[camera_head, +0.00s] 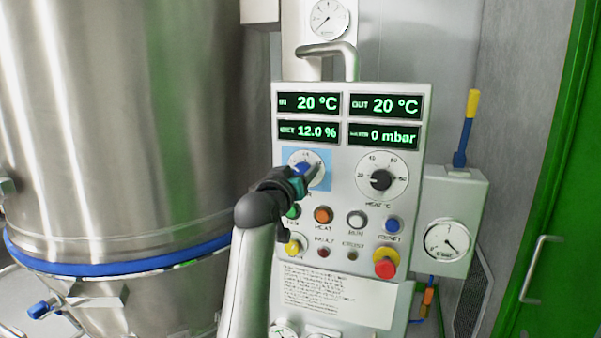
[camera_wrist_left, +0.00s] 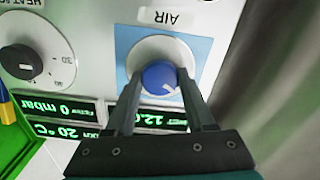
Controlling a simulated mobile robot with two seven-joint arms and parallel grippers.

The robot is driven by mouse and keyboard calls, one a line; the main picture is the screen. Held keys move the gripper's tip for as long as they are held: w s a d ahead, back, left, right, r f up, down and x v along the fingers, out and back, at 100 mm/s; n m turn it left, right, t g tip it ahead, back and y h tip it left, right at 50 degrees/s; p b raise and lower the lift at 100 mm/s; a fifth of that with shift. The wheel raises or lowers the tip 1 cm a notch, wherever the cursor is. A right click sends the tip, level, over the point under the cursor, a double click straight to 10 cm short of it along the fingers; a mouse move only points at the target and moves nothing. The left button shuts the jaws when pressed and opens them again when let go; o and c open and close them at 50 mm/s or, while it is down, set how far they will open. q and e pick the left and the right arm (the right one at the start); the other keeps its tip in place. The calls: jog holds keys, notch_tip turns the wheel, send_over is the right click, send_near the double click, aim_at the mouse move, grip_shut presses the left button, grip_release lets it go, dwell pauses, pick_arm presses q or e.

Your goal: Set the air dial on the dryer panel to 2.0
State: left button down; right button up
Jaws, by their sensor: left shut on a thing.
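The dryer panel (camera_head: 347,152) is a pale upright box with green displays. The air dial (camera_head: 302,171) has a blue knob on a white disc over a light blue square; my gripper and wrist partly hide it. In the left wrist view the blue knob (camera_wrist_left: 158,78) sits below the upside-down AIR label, with a white pointer mark towards the lower right. My left gripper (camera_head: 301,179) is shut on the knob, one finger on each side, also in the left wrist view (camera_wrist_left: 158,88). The exact scale reading is too small to tell. My right gripper is not in view.
A black-knobbed heat dial (camera_head: 381,180) is right of the air dial. Buttons and a red emergency stop (camera_head: 385,267) are below. A steel vessel (camera_head: 130,130) stands left, a gauge box (camera_head: 452,225) right, and a green door (camera_head: 560,200) at far right.

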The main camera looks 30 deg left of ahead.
pick_arm(q)
jog(key=m+p, duration=0.4)
jog(key=m, duration=0.1)
jog(key=shift+r+p, duration=0.15)
jog(key=shift+p, duration=0.25)
jog(key=m+p, duration=0.2)
jog(key=m, duration=0.1)
jog(key=shift+m+p, duration=1.2)
jog(key=shift+m, duration=0.4)
jog(key=shift+f, duration=0.2)
jog(key=shift+c, duration=1.3)
grip_release()
jog(key=b+v, duration=0.1)
jog(key=v, duration=1.4)
